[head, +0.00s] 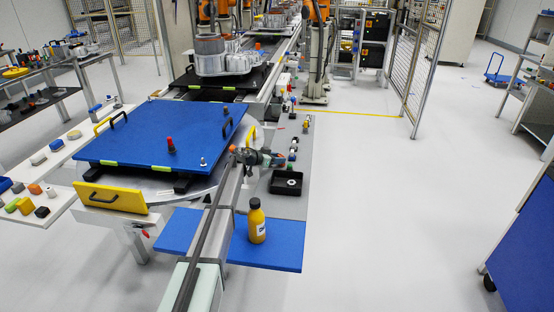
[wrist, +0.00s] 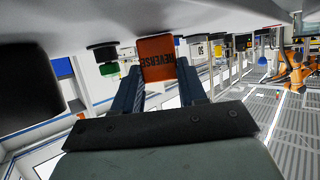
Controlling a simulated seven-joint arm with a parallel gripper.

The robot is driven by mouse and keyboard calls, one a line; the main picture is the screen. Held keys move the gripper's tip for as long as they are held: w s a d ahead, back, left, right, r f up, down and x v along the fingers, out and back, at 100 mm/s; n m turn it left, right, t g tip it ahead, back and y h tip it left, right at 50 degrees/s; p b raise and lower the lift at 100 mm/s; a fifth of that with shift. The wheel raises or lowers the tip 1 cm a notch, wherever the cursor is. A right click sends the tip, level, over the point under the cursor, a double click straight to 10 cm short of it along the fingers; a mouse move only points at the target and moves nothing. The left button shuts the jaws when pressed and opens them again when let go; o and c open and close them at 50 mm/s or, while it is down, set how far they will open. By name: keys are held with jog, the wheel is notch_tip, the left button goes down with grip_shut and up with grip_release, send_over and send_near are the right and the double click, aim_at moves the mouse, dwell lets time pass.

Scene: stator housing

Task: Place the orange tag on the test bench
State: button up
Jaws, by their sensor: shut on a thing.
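The orange tag (wrist: 157,58), marked REVERSE, stands between the two finger tips of my gripper (wrist: 158,75) in the wrist view, and the fingers are shut on it. The wrist view is upside down, with a pale surface along the top of the picture. In the head view my gripper (head: 272,159) is at the end of my arm, over the grey side strip (head: 299,180), just above a black tray. The tag itself cannot be made out clearly there. Which surface is the test bench is not certain from the pictures.
A black square tray (head: 287,183) holds a small ring. A yellow bottle (head: 257,224) stands on a blue board (head: 284,250). A blue plate (head: 160,133) with black handles lies left of my arm. Small parts line the strip's far end. Several coloured blocks lie on the left shelf.

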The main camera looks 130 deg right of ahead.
jog(key=shift+f, duration=0.1)
jog(key=o, duration=1)
jog(key=shift+o, duration=0.2)
jog(key=shift+w+r, duration=0.1)
jog(key=shift+r, duration=0.1)
jog(key=v, duration=1.1)
jog(key=shift+w+r, duration=0.2)
jog(key=shift+w, duration=0.2)
jog(key=shift+c, duration=1.1)
